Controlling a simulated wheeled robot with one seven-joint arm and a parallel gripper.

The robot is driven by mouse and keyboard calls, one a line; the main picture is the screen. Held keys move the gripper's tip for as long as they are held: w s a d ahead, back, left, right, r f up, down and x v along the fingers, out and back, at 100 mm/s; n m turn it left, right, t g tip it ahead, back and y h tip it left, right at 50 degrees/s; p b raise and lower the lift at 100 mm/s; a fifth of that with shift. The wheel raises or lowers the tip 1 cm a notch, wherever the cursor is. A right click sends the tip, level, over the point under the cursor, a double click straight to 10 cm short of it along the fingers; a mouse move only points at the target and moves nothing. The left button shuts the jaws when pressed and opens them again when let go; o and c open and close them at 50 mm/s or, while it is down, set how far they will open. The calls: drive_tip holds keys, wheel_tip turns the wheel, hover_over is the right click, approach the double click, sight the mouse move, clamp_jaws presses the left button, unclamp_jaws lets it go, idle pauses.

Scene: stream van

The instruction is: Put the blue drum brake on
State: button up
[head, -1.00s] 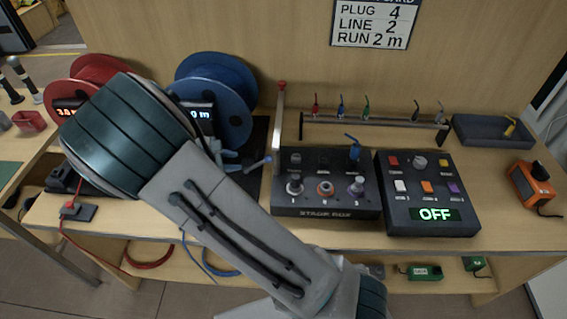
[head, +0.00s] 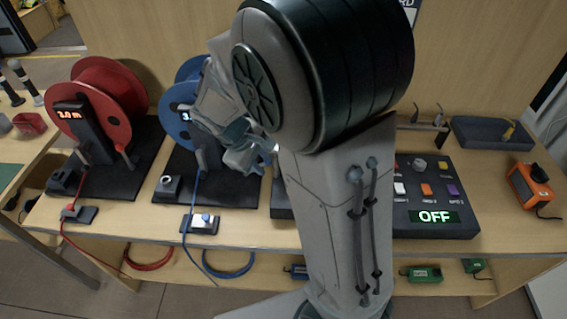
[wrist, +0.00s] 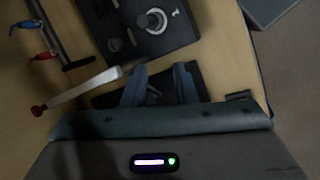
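The blue drum (head: 187,68) stands on a dark base (head: 222,190) left of centre, partly hidden behind my arm and gripper. A grey handle (head: 200,160) stands at its front. In the head view my gripper (head: 262,160) is over the right side of this base. I cannot make out the brake lever; my gripper and arm cover that side. In the wrist view my gripper (wrist: 159,80) has its two fingers apart. A small grey part (wrist: 152,94) shows between or beyond them over a dark base; I cannot tell whether they touch it.
The red drum (head: 92,95) stands to the left. A blue-button box (head: 206,222) sits at the table's front. A white lever with a red tip (wrist: 80,90) and a dark knob box (wrist: 140,28) lie near my gripper. The OFF panel (head: 432,190) is right of my arm.

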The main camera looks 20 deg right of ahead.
drive_tip(key=s+d+r+m+y, duration=0.2)
drive_tip(key=s+r+m+y, duration=0.1)
drive_tip(key=s+r+m, duration=0.2)
drive_tip(key=shift+s+d+r+t, duration=0.35)
drive_tip(key=shift+s+r, duration=0.65)
drive_tip(key=shift+s, duration=0.95)
drive_tip(key=shift+a, duration=0.1)
